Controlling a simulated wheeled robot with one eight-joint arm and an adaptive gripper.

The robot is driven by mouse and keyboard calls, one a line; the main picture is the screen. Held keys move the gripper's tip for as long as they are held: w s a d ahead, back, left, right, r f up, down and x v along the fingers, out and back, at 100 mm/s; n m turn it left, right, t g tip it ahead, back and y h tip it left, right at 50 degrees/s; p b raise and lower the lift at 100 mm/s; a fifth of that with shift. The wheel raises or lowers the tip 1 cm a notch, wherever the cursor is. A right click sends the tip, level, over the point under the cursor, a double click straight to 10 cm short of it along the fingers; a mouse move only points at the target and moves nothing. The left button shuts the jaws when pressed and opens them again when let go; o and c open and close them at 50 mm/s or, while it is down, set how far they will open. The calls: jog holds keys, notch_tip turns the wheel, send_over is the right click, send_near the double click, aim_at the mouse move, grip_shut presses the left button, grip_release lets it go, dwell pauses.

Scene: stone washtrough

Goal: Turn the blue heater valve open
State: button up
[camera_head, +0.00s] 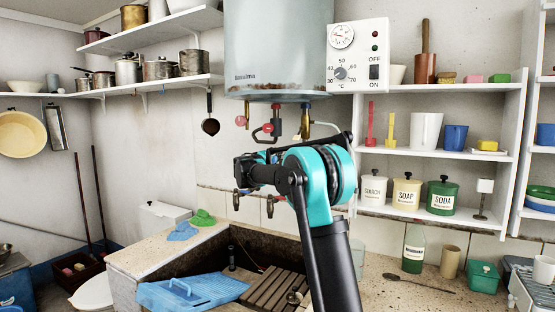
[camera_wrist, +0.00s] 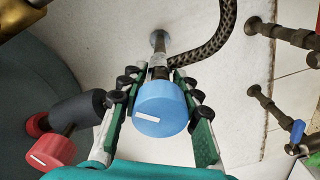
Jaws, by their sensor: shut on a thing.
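The blue heater valve (camera_wrist: 160,108) is a round blue knob with a white bar on its face, in the middle of the wrist view. The bar lies nearly level, tilted slightly down to the right. A metal stem runs from the knob back to a fitting on the pale wall. My gripper (camera_wrist: 157,82) is shut on the knob, with a green-padded finger on each side. In the head view, my arm reaches up below the grey water heater (camera_head: 278,50), and its end hides the blue valve.
A red knob (camera_wrist: 52,152) on a dark pipe is close left of my gripper. A braided hose (camera_wrist: 218,40) curves beside the stem. Brass pipes and a small blue-handled tap (camera_wrist: 297,131) are at right. The stone trough (camera_head: 150,257) lies below my arm.

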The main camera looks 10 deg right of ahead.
jog(key=n, duration=0.4)
jog(key=shift+s+d, duration=0.1)
jog(key=shift+d, duration=0.1)
jog(key=shift+n, duration=2.1)
jog(key=o, duration=0.7)
jog(key=shift+o, duration=1.1)
jog(key=shift+d+r, duration=0.15)
jog(key=shift+o, duration=1.3)
jog(key=shift+a, duration=0.25)
